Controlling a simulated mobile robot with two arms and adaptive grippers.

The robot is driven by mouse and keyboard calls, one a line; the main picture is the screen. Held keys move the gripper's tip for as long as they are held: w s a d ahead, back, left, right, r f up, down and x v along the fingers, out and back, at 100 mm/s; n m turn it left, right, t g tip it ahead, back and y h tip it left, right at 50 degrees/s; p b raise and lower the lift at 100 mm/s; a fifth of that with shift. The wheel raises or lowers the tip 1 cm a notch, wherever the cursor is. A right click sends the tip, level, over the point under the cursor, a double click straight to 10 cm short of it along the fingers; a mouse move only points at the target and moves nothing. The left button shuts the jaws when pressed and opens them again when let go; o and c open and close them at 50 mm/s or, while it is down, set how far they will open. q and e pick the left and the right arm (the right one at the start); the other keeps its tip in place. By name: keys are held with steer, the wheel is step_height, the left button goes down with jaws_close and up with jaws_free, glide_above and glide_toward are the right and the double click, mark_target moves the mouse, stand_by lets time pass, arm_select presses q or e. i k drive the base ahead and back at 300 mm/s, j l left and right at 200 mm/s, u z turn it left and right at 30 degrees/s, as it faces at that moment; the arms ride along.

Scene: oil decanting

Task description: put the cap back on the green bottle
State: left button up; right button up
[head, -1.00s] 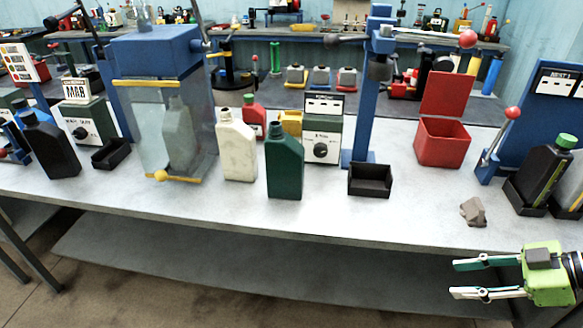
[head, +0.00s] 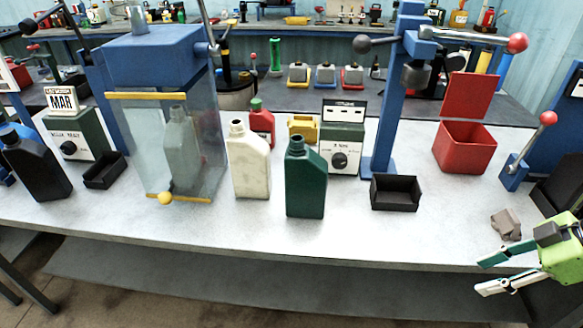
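The dark green bottle (head: 306,185) stands upright near the front middle of the bench. Its neck shows at the top with no cap that I can make out. I cannot pick out a loose cap for it in the head view. My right gripper (head: 488,273) is at the lower right, in front of the bench's front edge. Its two fingers point left and are apart, with nothing between them. It is well to the right of the green bottle and apart from it. My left gripper is out of view.
A cream bottle (head: 248,165) stands close left of the green one. A black tray (head: 395,194) and a blue press (head: 381,130) are to its right. A grey crumpled rag (head: 506,224) lies near my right gripper. The bench front (head: 350,240) is mostly clear.

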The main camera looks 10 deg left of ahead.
mark_target(306, 172)
steer(key=i+j, duration=0.2)
steer(key=j, duration=0.15)
steer(key=i+j, duration=0.15)
steer(key=j, duration=0.25)
steer(key=i+j, duration=0.2)
steer(key=j, duration=0.15)
steer(key=i+j, duration=0.15)
steer(key=j, duration=0.2)
steer(key=i+j, duration=0.2)
steer(key=j, duration=0.2)
